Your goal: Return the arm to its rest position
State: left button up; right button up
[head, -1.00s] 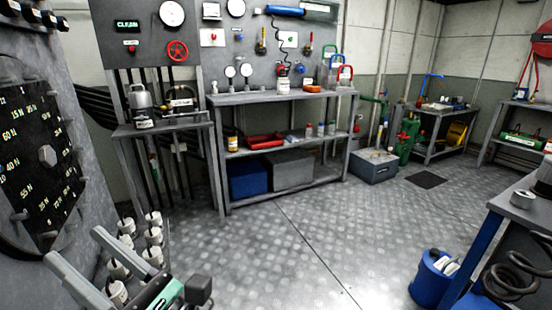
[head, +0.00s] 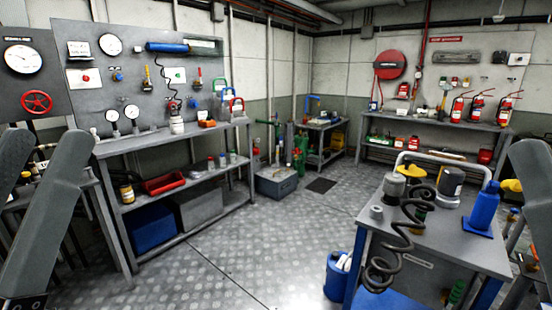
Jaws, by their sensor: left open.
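My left gripper (head: 42,150) stands at the left edge of the head view. Its two dark grey fingers point up and are spread apart, with nothing between them. It is raised in front of the left end of the workbench (head: 172,143), and I cannot tell whether it touches anything. A dark grey, finger-like part, which looks like part of my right gripper (head: 532,175), shows at the right edge. It is cut off by the frame, so its opening is hidden.
A grey table (head: 440,248) at front right carries a blue bottle (head: 484,208) and a coiled black hose (head: 405,225). A grey box (head: 276,182) sits on the floor farther back. The middle floor (head: 250,250) is clear.

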notch_tip(320, 180, up, 31)
jog(key=p, duration=2.7)
jog(key=shift+f+p, duration=0.2)
jog(key=shift+p, duration=0.1)
